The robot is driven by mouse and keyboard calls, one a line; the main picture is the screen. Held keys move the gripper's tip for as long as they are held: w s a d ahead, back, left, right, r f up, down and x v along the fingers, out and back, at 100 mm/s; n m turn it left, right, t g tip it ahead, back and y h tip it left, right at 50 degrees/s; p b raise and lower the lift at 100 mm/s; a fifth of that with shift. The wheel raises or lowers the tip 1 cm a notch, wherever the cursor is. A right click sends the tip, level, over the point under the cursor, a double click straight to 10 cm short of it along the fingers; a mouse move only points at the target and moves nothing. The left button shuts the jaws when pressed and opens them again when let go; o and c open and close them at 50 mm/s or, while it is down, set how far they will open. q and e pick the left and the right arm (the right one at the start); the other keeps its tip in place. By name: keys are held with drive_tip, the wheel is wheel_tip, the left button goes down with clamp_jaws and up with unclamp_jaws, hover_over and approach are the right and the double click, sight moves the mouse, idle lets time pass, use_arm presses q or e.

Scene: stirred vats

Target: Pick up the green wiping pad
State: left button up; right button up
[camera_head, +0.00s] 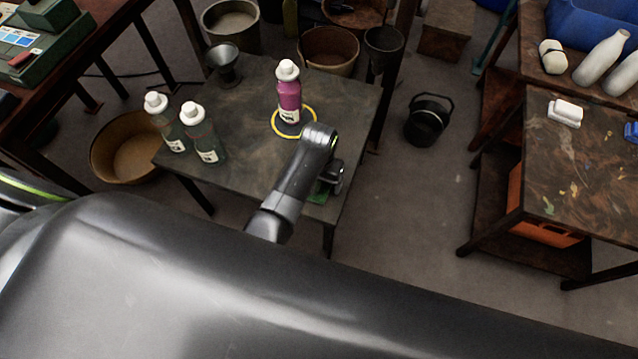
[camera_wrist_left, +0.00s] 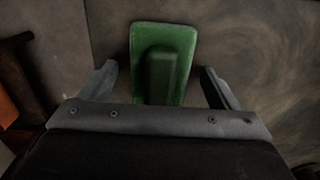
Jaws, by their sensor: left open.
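The green wiping pad (camera_wrist_left: 185,42) lies on the small dark table (camera_head: 245,160). In the left wrist view it is a green rectangle with a raised block along its middle. In the head view only a green bit of the pad (camera_head: 318,197) shows below my left gripper, near the table's right front edge. My left gripper (camera_head: 328,186) is over the pad. In the left wrist view the left gripper's two fingers (camera_wrist_left: 163,88) stand apart, one on each side of the pad, with a gap on both sides. My right gripper is not in view.
A magenta bottle (camera_head: 289,95) stands within a yellow ring (camera_head: 275,122) behind my arm. Two dark green bottles (camera_head: 205,138) stand at the table's left, and a metal funnel cup (camera_head: 223,65) at its back. A black bucket (camera_head: 428,122) is on the floor to the right.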

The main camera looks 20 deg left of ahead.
use_arm(q)
drive_tip(key=c, duration=1.2)
drive_tip(key=shift+o, duration=0.2)
drive_tip(key=shift+r, duration=0.15)
